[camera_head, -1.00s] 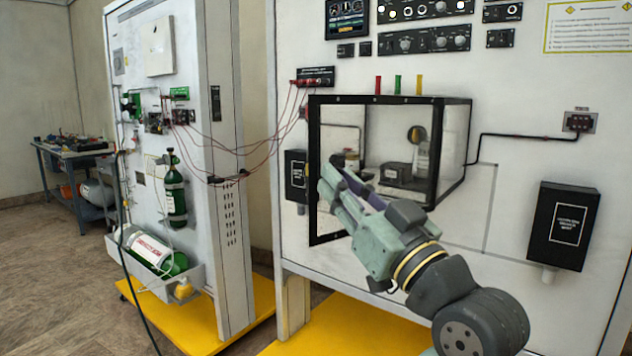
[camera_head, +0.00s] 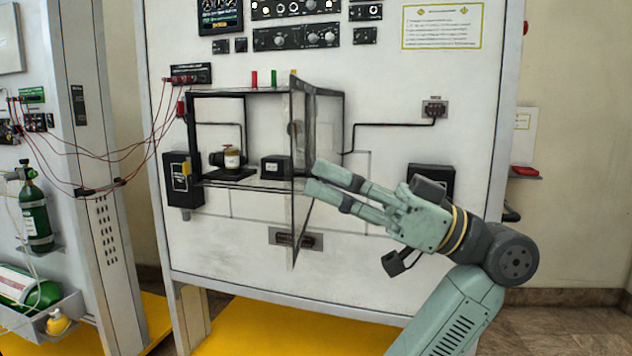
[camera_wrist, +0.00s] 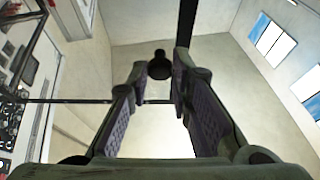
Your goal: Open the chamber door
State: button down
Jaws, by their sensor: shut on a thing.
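The chamber (camera_head: 215,92) is a black-framed clear box on the white panel, its front uncovered. Its clear, dark-edged door (camera_head: 303,112) stands swung outward at the right side of the opening, seen nearly edge-on. My gripper (camera_head: 313,176) reaches in from the right, with its fingertips at the door's right face. In the wrist view a dark round knob, the door handle (camera_wrist: 160,66), sits between the far ends of my fingers, and my gripper is shut on it. In the head view the handle is hidden by the fingertips.
A black box (camera_head: 182,180) is mounted at lower left. Red wires (camera_head: 122,155) hang to the left. My forearm covers part of another black box (camera_head: 432,177) at right.

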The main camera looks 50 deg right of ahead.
dwell(0.3)
jog(key=c, duration=1.4)
grip_release()
jog(key=shift+c, duration=0.2)
jog(key=v, duration=1.2)
jog(key=shift+r, duration=0.1)
